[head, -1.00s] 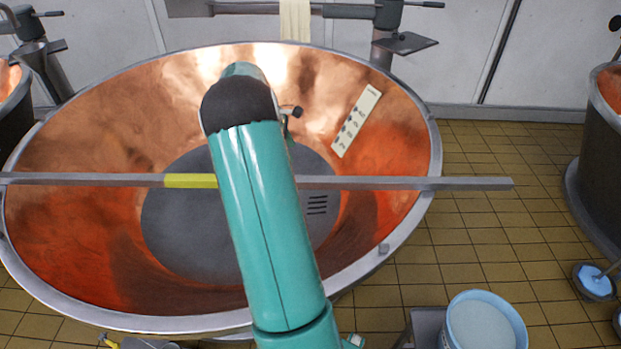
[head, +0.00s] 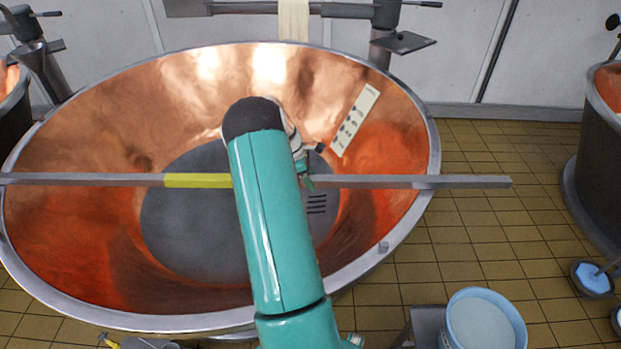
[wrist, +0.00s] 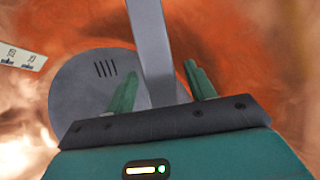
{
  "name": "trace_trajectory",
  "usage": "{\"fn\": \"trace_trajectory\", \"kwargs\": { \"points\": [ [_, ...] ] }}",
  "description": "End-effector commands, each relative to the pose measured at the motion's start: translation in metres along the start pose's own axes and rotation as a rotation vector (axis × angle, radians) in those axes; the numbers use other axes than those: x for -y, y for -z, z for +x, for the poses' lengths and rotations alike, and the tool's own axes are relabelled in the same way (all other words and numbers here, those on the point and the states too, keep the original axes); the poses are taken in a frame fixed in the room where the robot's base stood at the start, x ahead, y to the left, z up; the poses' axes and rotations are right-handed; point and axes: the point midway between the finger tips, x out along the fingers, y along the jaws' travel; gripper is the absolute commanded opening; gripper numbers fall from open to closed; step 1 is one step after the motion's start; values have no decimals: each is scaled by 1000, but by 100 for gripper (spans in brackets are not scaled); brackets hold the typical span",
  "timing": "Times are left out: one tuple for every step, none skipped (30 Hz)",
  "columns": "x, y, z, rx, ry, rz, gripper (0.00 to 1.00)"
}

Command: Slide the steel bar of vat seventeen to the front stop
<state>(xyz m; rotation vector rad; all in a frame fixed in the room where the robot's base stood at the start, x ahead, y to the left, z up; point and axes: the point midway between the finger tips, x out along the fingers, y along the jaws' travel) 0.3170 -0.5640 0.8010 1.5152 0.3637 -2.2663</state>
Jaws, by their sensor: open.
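The steel bar (head: 400,182) lies across the top of the copper vat (head: 90,125), from the left picture edge to past the right rim, with a yellow band (head: 197,181) left of my arm. My gripper shows partly at the bar, just right of my arm. In the wrist view my gripper (wrist: 161,80) is open, and the bar (wrist: 150,40) runs between its two green fingers. I cannot tell whether either finger touches it. My arm hides part of the bar.
A white strip with dark marks (head: 355,120) is on the vat's inner right wall. A blue-rimmed bucket (head: 482,322) stands at the lower right. Another vat (head: 600,150) stands at the right edge, with open tiled floor between. A post with a small plate (head: 403,42) stands behind.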

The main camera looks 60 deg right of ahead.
Motion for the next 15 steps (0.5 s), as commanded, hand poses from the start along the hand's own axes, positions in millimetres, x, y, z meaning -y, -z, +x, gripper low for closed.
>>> {"fn": "trace_trajectory", "kwargs": {
  "points": [
    [0, 0, 4, 0, 1, 0, 55],
    [0, 0, 5, 0, 1, 0, 55],
    [0, 0, 6, 0, 1, 0, 55],
    [0, 0, 6, 0, 1, 0, 55],
    [0, 0, 6, 0, 1, 0, 55],
    [0, 0, 6, 0, 1, 0, 55],
    [0, 0, 6, 0, 1, 0, 55],
    [0, 0, 6, 0, 1, 1, 55],
    [0, 0, 6, 0, 1, 1, 55],
    [0, 0, 6, 0, 1, 0, 55],
    [0, 0, 6, 0, 1, 1, 49],
    [0, 0, 6, 0, 1, 1, 41],
    [0, 0, 6, 0, 1, 1, 35],
    [0, 0, 6, 0, 1, 1, 29],
    [0, 0, 5, 0, 1, 1, 21]
  ]
}}
